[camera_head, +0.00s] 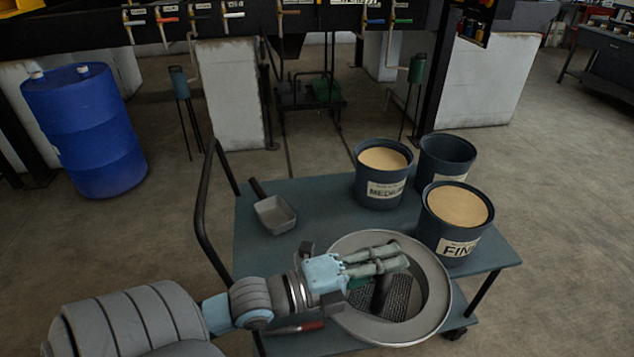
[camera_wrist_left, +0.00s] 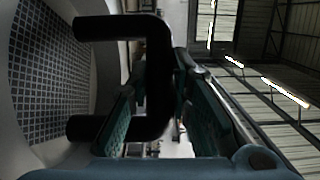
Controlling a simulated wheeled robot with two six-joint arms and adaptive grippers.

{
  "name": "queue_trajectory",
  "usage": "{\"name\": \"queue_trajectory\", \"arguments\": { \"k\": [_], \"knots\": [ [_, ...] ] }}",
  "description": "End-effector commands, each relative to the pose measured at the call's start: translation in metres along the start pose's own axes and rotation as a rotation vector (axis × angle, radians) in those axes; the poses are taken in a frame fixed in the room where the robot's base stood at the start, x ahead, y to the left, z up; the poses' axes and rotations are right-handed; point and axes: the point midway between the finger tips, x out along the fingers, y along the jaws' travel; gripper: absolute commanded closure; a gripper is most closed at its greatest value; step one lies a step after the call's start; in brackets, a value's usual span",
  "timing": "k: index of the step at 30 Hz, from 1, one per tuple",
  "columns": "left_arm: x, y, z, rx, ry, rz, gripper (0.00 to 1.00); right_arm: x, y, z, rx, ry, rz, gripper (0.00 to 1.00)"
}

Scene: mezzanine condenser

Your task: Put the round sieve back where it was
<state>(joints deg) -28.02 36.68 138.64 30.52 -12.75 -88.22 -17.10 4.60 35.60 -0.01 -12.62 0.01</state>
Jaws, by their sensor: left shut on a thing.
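The round sieve (camera_head: 440,290) has a wide grey rim, a dark mesh and a black handle. It shows over the cart's front right part in the head view. My left gripper (camera_head: 398,258) reaches over the rim from the left and is shut on the handle. In the left wrist view the black handle (camera_wrist_left: 158,75) passes between the fingers, with the mesh (camera_wrist_left: 45,75) at the left. I cannot tell whether the sieve touches the cart top. My right gripper is not in view.
The blue-grey cart (camera_head: 310,195) carries a scoop (camera_head: 275,214), a MEDIUM bucket (camera_head: 382,190) and a FINE bucket (camera_head: 453,240), both filled with tan material, and a dark bucket (camera_head: 447,160) with no visible fill. The cart top between scoop and MEDIUM bucket is clear. A blue drum (camera_head: 85,130) stands at left.

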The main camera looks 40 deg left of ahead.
Motion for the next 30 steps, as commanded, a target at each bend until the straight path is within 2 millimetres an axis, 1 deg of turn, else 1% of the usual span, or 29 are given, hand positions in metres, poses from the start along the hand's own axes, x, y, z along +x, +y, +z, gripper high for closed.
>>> {"name": "queue_trajectory", "arguments": {
  "k": [2,5,6,8,9,11,12,15,18,20,23,26,30],
  "knots": [
    [0.009,0.009,0.023,0.009,-0.045,-0.001,1.0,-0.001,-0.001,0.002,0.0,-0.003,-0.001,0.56],
    [0.025,0.026,0.069,0.02,-0.133,0.0,1.0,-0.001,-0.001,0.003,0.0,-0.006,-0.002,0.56],
    [0.031,0.034,0.092,0.024,-0.176,0.0,1.0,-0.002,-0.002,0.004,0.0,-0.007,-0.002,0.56],
    [0.04,0.045,0.128,0.03,-0.246,-0.002,1.0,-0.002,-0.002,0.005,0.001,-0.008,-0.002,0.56],
    [0.045,0.051,0.153,0.031,-0.293,-0.004,1.0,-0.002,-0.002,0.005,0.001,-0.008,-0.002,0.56],
    [0.05,0.061,0.189,0.029,-0.362,-0.006,1.0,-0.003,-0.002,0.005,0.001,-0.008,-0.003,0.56],
    [0.053,0.066,0.211,0.027,-0.405,-0.006,1.0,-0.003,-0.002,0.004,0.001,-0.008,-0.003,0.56],
    [0.057,0.077,0.253,0.018,-0.489,-0.009,1.0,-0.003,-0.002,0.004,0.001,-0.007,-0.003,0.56],
    [0.058,0.084,0.277,0.009,-0.538,-0.008,1.0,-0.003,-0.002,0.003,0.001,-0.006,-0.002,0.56],
    [0.059,0.09,0.284,0.006,-0.553,-0.007,1.0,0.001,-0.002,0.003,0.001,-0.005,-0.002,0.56],
    [0.058,0.11,0.286,0.005,-0.559,-0.005,1.0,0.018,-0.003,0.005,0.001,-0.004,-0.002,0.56],
    [0.058,0.142,0.285,0.005,-0.558,-0.004,1.0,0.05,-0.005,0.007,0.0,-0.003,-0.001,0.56],
    [0.058,0.195,0.285,0.005,-0.558,-0.004,1.0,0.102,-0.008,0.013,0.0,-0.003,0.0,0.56]
  ]
}}
